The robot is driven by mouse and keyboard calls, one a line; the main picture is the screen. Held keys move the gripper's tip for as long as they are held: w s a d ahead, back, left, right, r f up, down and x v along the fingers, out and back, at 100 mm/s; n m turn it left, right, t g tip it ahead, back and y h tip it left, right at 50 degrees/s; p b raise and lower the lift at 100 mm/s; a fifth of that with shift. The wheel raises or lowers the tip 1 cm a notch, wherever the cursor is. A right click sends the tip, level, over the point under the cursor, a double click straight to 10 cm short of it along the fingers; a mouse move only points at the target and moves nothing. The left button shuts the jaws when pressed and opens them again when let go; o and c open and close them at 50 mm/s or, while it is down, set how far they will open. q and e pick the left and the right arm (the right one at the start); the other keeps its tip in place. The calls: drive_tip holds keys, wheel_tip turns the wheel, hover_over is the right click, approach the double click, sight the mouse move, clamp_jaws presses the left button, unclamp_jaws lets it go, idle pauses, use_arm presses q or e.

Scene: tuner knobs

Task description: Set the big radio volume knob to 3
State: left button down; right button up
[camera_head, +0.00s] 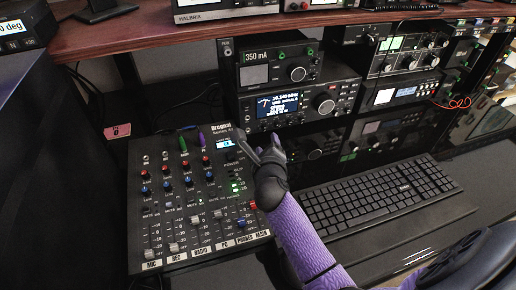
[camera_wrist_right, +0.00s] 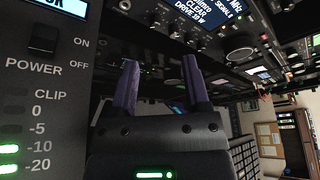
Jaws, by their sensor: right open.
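The radio (camera_head: 306,103) with a lit blue display (camera_head: 278,104) sits on the shelf behind the mixer. A large round black knob (camera_head: 324,103) is on its face, right of the display; its setting and any number scale are too small to read. The radio's display also shows at the top of the right wrist view (camera_wrist_right: 203,10), with a dark knob (camera_wrist_right: 240,54) below it. My right gripper (camera_head: 258,147) is open and empty, in front of and below the radio, above the mixer's right edge, apart from the knob. My left gripper is not in view.
The mixer (camera_head: 150,205) with coloured knobs and sliders fills the lower left. A black keyboard (camera_head: 375,197) lies to the right of my right arm. A smaller unit reading 350 mA (camera_head: 257,57) stands on the radio. A wooden shelf (camera_head: 150,32) crosses above.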

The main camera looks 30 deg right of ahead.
sight(265, 130)
drive_tip(key=shift+w+f, duration=0.1)
drive_tip(key=shift+f, duration=0.85)
drive_tip(key=shift+w+d+b, duration=0.25)
drive_tip(key=shift+w+b, duration=0.05)
drive_tip(key=shift+b, duration=0.05)
drive_tip(key=b+x, duration=0.4)
drive_tip(key=x, duration=0.3)
drive_tip(key=shift+w+d+f, duration=0.1)
drive_tip(key=shift+w+f, duration=0.05)
drive_tip(key=shift+w, duration=0.1)
drive_tip(key=shift+w+d+b, duration=0.2)
drive_tip(key=shift+w+b, duration=0.15)
drive_tip(key=shift+b, duration=0.05)
drive_tip(key=shift+w+d, duration=0.15)
drive_tip(key=shift+w, duration=0.1)
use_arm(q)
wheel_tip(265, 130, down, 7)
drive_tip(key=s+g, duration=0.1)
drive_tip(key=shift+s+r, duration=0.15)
use_arm(e)
drive_tip(key=c, duration=0.6)
clamp_jaws()
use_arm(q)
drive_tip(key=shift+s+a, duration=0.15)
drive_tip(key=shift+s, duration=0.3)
